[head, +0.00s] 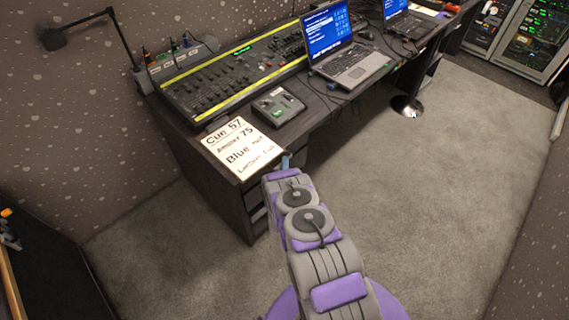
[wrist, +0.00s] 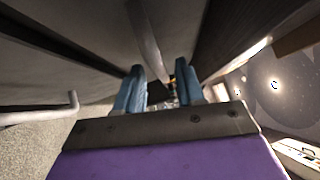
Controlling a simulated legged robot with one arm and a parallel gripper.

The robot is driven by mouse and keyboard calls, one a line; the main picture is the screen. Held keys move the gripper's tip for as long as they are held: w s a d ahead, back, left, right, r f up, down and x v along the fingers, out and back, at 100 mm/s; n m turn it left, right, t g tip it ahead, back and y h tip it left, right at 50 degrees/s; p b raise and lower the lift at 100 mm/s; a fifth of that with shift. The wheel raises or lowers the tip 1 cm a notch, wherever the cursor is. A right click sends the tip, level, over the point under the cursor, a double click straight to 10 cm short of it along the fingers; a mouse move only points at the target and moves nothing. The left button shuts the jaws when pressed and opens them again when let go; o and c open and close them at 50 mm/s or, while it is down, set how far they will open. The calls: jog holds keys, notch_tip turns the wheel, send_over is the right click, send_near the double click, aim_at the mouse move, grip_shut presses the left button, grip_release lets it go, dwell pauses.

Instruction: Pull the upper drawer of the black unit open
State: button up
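The black unit (head: 238,207) stands under the left end of the desk, with pale handles on its drawer fronts partly visible in the head view. My gripper (head: 286,162) is at the front of the unit near the desk's corner, and my arm hides part of the drawer fronts. In the wrist view my gripper (wrist: 160,76) has its two blue fingers apart. A grey bar (wrist: 147,38), apparently a drawer handle, runs down toward the gap between them. I cannot tell whether they touch it. Another grey handle (wrist: 40,115) shows at the left.
On the desk are a paper cue sign (head: 241,150), a small control box (head: 278,107), a lighting console (head: 225,80) and a laptop (head: 340,50). A round metal stool base (head: 407,106) stands farther right. The carpet (head: 420,200) right of my arm is clear.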

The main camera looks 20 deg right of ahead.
jog(key=shift+a+r, duration=0.1)
jog(key=shift+a, duration=0.45)
jog(key=shift+c, duration=1.3)
jog(key=shift+d, duration=0.45)
grip_shut()
jog(key=shift+s+a, duration=0.1)
jog(key=shift+a, duration=0.05)
jog(key=shift+s, duration=0.1)
